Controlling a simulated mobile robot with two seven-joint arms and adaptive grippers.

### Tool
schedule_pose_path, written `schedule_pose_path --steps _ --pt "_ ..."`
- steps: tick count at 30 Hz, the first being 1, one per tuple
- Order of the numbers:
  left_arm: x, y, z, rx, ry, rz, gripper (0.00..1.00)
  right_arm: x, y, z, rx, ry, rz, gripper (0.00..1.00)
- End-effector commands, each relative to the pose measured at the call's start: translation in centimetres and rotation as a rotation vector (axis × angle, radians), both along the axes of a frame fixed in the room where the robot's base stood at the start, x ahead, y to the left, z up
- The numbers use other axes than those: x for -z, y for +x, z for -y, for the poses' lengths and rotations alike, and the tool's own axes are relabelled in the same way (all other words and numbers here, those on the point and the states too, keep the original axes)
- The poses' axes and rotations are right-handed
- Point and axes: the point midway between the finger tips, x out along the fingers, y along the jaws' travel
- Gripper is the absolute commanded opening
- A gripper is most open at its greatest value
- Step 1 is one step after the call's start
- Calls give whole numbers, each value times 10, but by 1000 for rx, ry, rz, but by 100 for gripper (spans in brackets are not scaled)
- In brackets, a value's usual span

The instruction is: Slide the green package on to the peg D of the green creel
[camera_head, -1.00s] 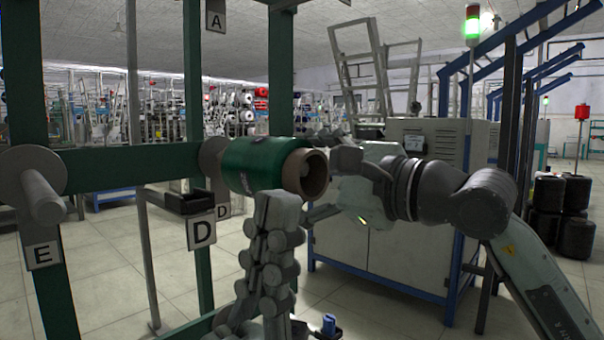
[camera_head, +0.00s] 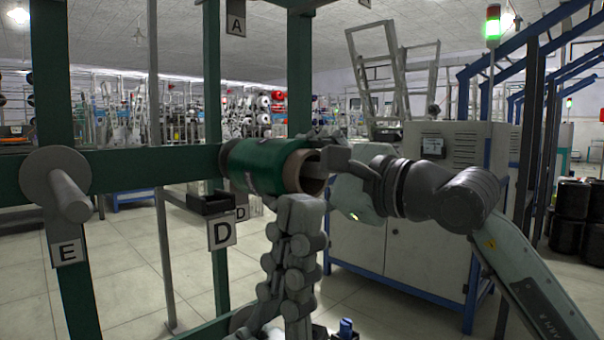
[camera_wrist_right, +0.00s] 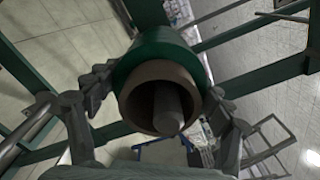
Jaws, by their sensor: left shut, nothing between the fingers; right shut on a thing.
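The green package (camera_head: 262,166) is a green-wound roll on a brown core, lying level at the green creel (camera_head: 130,170). In the right wrist view the grey peg (camera_wrist_right: 167,108) shows inside the core of the package (camera_wrist_right: 165,52), so the package is around it. The package's far end is close to the peg's grey disc; I cannot tell if they touch. The "D" plate (camera_head: 222,232) hangs just below. My right gripper (camera_head: 325,150) is shut on the package, its fingers on either side in the wrist view (camera_wrist_right: 158,85). My left gripper (camera_head: 298,212) is shut and empty, just below the package.
Another peg with a disc (camera_head: 68,190), marked "E", stands out at the left. A dark tray-like bracket (camera_head: 211,203) is beside the "D" plate. A grey cabinet (camera_head: 415,225) with a blue frame stands behind my right arm.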

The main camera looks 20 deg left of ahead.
Motion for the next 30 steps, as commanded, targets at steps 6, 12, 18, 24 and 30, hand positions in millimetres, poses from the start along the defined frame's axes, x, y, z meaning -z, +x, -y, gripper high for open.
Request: schedule_pose_path --steps 6,12,18,24,30 --pt "0 0 0 0 0 0 0 -1 0 -2 0 2 2 40" --pt "1 0 0 0 0 0 0 -1 0 -2 0 2 2 40" --pt "4 0 0 0 0 0 0 3 0 -2 0 2 2 40" --pt "9 0 0 0 0 0 0 7 0 -2 0 2 2 40" --pt "11 0 0 0 0 0 0 9 0 -2 0 3 1 40"
